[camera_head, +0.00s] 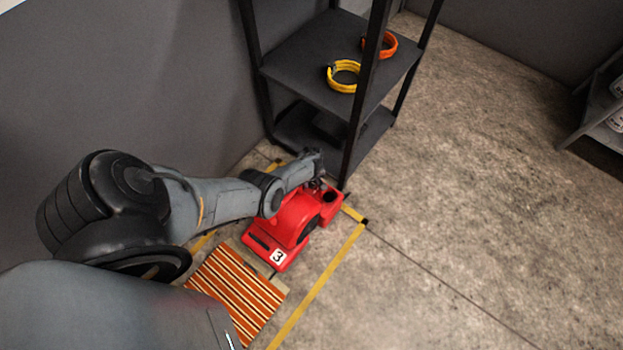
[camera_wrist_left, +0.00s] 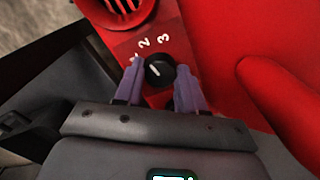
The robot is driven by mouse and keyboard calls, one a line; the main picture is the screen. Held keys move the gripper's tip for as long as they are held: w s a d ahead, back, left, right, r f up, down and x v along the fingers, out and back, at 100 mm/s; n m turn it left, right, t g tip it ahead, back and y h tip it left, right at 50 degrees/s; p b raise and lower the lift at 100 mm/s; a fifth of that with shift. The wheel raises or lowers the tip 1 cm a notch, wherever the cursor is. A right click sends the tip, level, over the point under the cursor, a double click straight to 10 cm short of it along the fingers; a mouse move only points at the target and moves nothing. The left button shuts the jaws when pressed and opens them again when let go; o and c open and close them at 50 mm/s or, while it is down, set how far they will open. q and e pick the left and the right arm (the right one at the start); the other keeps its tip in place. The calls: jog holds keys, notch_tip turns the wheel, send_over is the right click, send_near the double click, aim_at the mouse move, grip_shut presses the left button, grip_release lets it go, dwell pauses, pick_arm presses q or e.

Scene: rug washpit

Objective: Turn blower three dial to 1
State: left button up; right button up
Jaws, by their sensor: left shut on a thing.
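Blower three is the red machine (camera_head: 296,219) with a white "3" label, standing on the floor below the shelf. Its dial (camera_wrist_left: 160,70) is a small black knob with a white mark, on a red panel printed with 2 and 3. The figure near the left fingertip is mostly hidden. My left gripper (camera_wrist_left: 159,73) has its two purple fingers on either side of the dial and is shut on it. In the head view my left gripper (camera_head: 320,184) reaches down to the blower's far end, and the dial is hidden there. My right gripper is not in view.
A dark shelf (camera_head: 300,50) with a yellow coil (camera_head: 331,82) and an orange coil (camera_head: 390,48) stands just behind the blower. A striped rug (camera_head: 235,294) lies in front of it. Yellow floor lines (camera_head: 318,283) run alongside.

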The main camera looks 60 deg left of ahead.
pick_arm(q)
jog(key=n, duration=0.3)
jog(key=shift+n, duration=0.4)
jog(key=n, duration=0.2)
jog(key=shift+n+b, duration=0.3)
jog(key=shift+n, duration=0.6)
jog(key=o, duration=1.1)
jog(key=shift+c, duration=0.2)
jog(key=shift+r, duration=0.1)
